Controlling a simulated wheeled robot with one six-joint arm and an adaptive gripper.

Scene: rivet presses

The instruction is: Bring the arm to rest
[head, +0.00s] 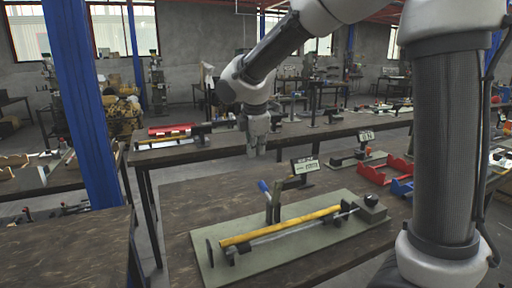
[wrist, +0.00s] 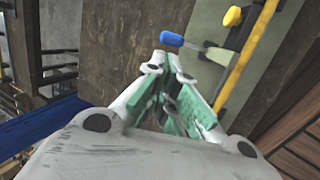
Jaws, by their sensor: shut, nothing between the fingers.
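My arm (head: 437,140) rises at the right of the head view and bends over to the left. My gripper (head: 256,140) hangs down at its end, above the back edge of the near bench. In the wrist view my gripper (wrist: 180,100) shows green-lined fingers drawn together at their tips, with nothing between them. It is apart from the press fixture (head: 205,267) on the near bench. That fixture carries a yellow bar (head: 280,226) and a blue-handled lever (head: 263,186). In the wrist view the blue handle (wrist: 172,39) lies just beyond the fingertips.
A small display (head: 305,166) stands behind the fixture. Red bins (head: 372,175) and a blue bin (head: 401,187) sit to its right. A blue post (head: 85,110) rises at the left. The near bench (head: 185,195) is bare at its back left.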

